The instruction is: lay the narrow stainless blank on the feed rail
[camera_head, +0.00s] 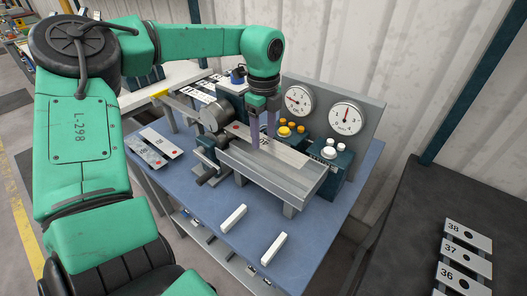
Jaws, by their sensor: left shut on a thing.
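My left gripper (262,138) points down over the feed rail (270,176), the grey channel at the middle of the blue table. It is shut on a narrow pale metal blank (288,153) with a red mark near its left end. The blank lies along the rail's length, at or just above its top; I cannot tell whether it touches. The fingers hide part of the blank's middle. My right gripper is not in view.
Two gauges (299,98) on a grey panel and boxes with yellow and white buttons (285,130) stand close behind the rail. Flat plates (155,146) lie at the table's left. Two white bars (233,218) lie in front, with clear table around them.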

